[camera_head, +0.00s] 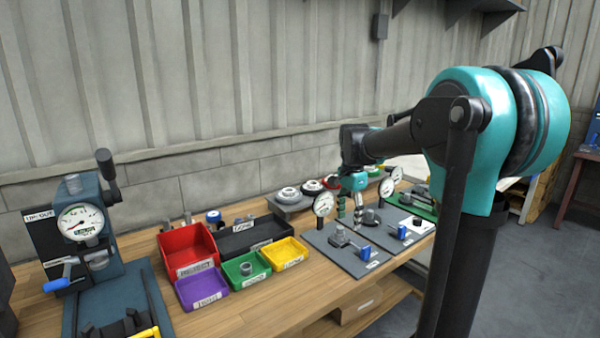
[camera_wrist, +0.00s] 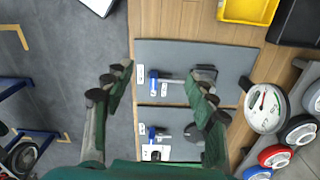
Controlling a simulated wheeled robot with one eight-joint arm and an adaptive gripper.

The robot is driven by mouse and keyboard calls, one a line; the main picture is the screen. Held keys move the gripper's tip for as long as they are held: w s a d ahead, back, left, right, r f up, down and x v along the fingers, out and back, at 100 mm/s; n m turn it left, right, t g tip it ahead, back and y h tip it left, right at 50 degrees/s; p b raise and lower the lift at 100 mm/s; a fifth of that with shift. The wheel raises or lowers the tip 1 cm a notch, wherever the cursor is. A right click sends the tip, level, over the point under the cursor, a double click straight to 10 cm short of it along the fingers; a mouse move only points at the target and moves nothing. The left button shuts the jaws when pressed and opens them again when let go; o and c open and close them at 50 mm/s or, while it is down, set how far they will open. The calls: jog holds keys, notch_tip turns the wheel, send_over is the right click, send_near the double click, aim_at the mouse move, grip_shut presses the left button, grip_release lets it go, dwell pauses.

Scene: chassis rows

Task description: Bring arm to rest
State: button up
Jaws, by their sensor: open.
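My arm reaches over the workbench from the right in the head view. My gripper (camera_head: 350,204) hangs above the grey fixture plates (camera_head: 346,262), close to a dial gauge. In the wrist view my gripper (camera_wrist: 160,95) is open, its two green fingers with dark pads wide apart. Nothing is between the fingers. Below them are grey plates (camera_wrist: 180,60) with blue-handled clamps (camera_wrist: 154,83). The right finger hides part of the plates.
Red (camera_head: 188,248), purple (camera_head: 203,289), green (camera_head: 246,268), yellow (camera_head: 285,252) and black bins stand mid-bench. A press with a gauge (camera_head: 81,222) stands at left. Dial gauges (camera_head: 323,204) and round parts (camera_head: 288,195) stand behind the plates. Bare wood lies in front of the bins.

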jog(key=s+d+f+n+t, duration=0.2)
jog(key=s+f+n, duration=0.4)
jog(key=s+f, duration=0.3)
jog(key=s+d+f+n+t, duration=0.2)
jog(key=s+f+n, duration=0.4)
jog(key=s+f, duration=0.3)
jog(key=s, duration=0.4)
jog(key=shift+f+n, duration=0.15)
jog(key=shift+n, duration=0.15)
jog(key=shift+s, duration=0.1)
dwell(0.8)
